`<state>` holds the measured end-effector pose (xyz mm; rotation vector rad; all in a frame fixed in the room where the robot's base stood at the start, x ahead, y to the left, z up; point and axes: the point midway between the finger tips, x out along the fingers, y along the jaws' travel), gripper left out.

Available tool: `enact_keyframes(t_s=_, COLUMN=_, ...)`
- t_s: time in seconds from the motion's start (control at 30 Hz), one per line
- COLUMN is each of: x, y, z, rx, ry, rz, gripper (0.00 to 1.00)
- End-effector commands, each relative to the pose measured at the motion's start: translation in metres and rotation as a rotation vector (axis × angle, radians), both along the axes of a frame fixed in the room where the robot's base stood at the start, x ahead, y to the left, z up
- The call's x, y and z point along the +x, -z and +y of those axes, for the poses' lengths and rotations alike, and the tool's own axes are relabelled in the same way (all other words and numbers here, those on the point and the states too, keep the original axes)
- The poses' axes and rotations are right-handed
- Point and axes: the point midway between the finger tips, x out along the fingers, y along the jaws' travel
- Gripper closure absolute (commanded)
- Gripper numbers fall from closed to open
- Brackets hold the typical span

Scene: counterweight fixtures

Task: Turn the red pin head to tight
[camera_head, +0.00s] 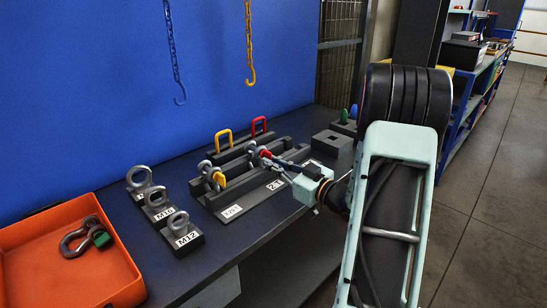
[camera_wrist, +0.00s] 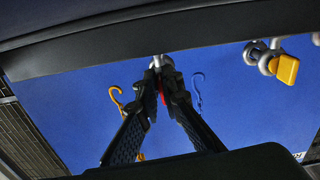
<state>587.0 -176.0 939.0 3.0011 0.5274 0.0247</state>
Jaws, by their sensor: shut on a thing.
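The red pin head (camera_head: 265,154) sits at the right shackle (camera_head: 252,147) on the dark grey fixture (camera_head: 240,188). My gripper (camera_head: 273,158) reaches in from the right and is shut on the red pin head. In the wrist view, a sliver of the red pin head (camera_wrist: 161,88) shows between the two black fingers (camera_wrist: 160,75) of my gripper; the fingers hide most of it. Part of the grey shackle shows just past the fingertips. I cannot tell how far the pin is turned.
A yellow pin head (camera_head: 219,180) is on the shackle to the left. Labelled lifting eyes (camera_head: 181,225) and an orange tray (camera_head: 70,260) stand further left. Yellow and red handles (camera_head: 259,126) rise behind. A grey block (camera_head: 332,144) stands to the right.

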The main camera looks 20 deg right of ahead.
Motion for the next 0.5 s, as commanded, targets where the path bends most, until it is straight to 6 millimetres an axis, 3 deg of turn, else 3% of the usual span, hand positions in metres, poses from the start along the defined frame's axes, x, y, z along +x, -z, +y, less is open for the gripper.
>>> enact_keyframes(t_s=0.5, x=-0.0006, y=-0.0001, z=0.0014, rx=0.106, ry=0.000, rz=0.037, gripper=1.00)
